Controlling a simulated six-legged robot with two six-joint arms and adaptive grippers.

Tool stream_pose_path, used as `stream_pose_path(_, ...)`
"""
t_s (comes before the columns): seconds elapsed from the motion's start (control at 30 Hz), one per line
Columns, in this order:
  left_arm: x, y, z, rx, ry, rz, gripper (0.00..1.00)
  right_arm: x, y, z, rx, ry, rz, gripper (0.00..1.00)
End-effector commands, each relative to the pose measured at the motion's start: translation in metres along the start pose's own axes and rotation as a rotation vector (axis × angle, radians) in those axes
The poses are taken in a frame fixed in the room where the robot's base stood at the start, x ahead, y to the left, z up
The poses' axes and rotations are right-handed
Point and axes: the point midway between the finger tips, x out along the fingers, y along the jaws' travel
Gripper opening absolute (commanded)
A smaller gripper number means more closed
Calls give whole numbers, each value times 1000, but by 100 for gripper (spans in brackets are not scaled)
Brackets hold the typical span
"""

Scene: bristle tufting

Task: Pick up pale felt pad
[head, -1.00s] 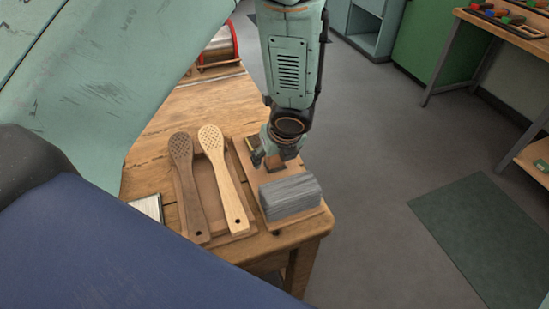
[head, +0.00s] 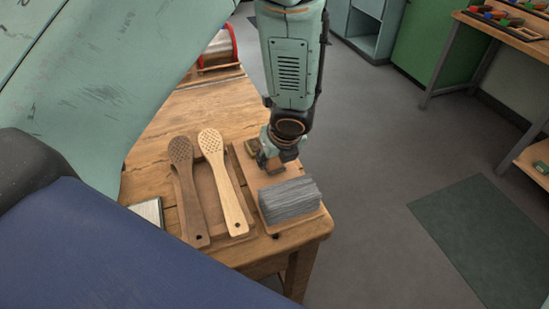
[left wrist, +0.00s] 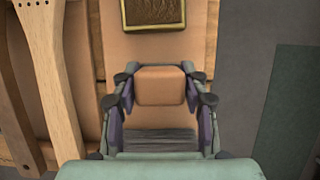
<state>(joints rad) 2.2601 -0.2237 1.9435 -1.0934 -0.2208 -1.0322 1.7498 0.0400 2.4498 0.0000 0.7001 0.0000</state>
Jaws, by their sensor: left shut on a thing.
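A small tan pad (left wrist: 160,86), which I take to be the pale felt pad, sits between the two fingers of my left gripper (left wrist: 160,96) in the left wrist view. The fingers are shut on its left and right sides. In the head view the left gripper (head: 270,163) points down over the tan board (head: 246,172), just behind the grey bristle block. Part of the pad (head: 276,168) shows below the fingers. I cannot tell whether it touches the board. My right gripper is in neither view.
The grey bristle block (head: 290,199) stands at the board's near end. A gold-rimmed piece (head: 252,146) lies at its far end. A dark paddle brush (head: 188,190) and a light one (head: 224,180) lie to the left. The table's right edge is close, with open floor beyond.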

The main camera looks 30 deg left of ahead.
Motion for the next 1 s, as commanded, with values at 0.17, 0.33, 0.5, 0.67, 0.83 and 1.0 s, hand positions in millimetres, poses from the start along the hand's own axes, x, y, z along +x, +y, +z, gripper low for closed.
stream_pose_path(0.17,-30,-1,13,-1,-2,-1,13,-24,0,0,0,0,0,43)
stream_pose_path(0.33,-56,-1,24,0,-2,-2,13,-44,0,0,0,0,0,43)
stream_pose_path(0.5,-74,0,31,0,-1,-1,13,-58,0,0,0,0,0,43)
stream_pose_path(0.67,-83,0,35,0,-1,0,13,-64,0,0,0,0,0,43)
stream_pose_path(0.83,-86,0,35,1,0,0,13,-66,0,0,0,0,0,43)
stream_pose_path(1.0,-85,0,35,0,0,0,13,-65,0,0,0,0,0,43)
